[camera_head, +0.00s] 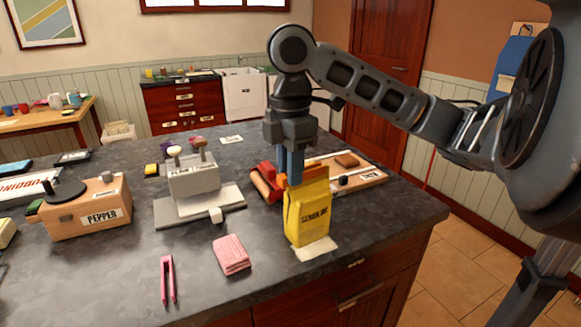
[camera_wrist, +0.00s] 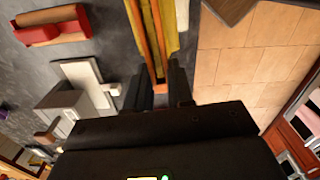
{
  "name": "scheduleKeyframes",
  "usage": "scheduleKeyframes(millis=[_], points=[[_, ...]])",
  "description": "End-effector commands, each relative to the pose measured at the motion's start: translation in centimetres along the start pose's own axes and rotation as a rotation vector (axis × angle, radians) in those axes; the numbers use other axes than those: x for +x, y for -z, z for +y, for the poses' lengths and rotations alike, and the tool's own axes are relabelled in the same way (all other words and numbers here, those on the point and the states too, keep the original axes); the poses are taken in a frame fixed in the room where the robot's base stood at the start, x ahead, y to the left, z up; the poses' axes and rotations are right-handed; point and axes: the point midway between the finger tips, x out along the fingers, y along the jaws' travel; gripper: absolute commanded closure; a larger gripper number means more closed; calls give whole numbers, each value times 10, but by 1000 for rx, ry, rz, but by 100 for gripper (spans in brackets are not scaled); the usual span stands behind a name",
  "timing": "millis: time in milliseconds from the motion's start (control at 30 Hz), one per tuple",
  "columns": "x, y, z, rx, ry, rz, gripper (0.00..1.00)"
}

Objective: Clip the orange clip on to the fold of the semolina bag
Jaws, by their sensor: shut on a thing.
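The yellow semolina bag (camera_head: 308,212) stands upright near the counter's front right corner, its printed side facing the head camera. My gripper (camera_head: 291,178) points down at the top of the bag, with its fingers shut on the orange clip (camera_head: 312,174). In the wrist view, the clip (camera_wrist: 158,52) is a long narrow orange strip running away from between my fingertips (camera_wrist: 164,84). It lies along the yellow bag (camera_wrist: 172,22), at its top. Yellow shows beside and between the orange edges, but I cannot tell whether the clip is closed around the fold.
A red object (camera_head: 265,187) and a wooden board (camera_head: 362,180) lie close behind the bag. A grey-white scale-like stand (camera_head: 195,180) and a pink folded cloth (camera_head: 231,255) are to the left. Pink tongs (camera_head: 168,279) and a pepper box (camera_head: 88,208) are further left. The counter edge is close at right.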

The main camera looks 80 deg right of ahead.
Motion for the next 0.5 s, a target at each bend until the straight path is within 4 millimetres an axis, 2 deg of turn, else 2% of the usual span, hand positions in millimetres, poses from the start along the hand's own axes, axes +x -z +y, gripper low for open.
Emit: scheduleKeyframes(millis=[500], points=[[9, 0, 0, 0, 1, 0, 100]])
